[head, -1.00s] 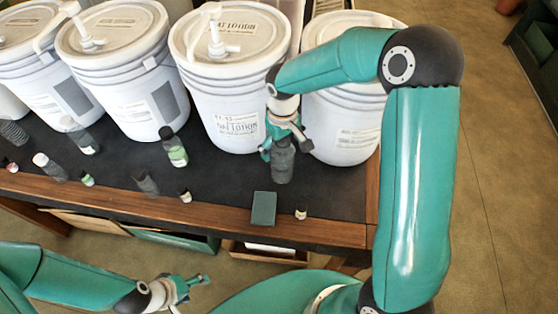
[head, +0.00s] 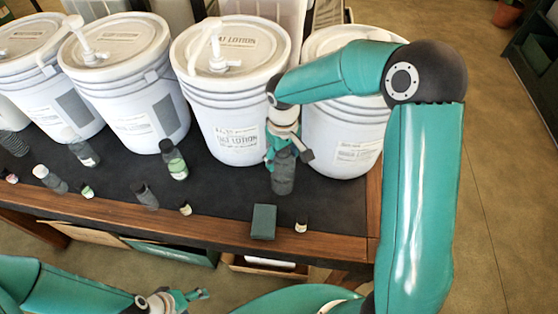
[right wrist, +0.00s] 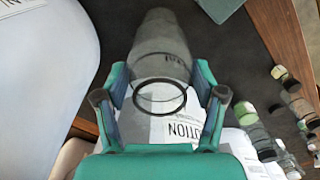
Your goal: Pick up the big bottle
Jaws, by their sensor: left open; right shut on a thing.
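The big bottle (head: 283,178) is dark grey and stands upright at the right part of the black table, in front of the white buckets. My right gripper (head: 287,152) is around its upper part, shut on it from above. In the right wrist view the bottle (right wrist: 163,50) looks grey and see-through, with a dark ring, between the two fingers of the gripper (right wrist: 160,100). I cannot tell whether its base touches the table. My left gripper (head: 180,300) is open and empty, low in front of the table.
Several white pump buckets (head: 228,115) line the back of the table. A dark green box (head: 263,222) and a small bottle (head: 301,227) stand in front of the big bottle. More small bottles stand to the left, including a green-labelled one (head: 176,165).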

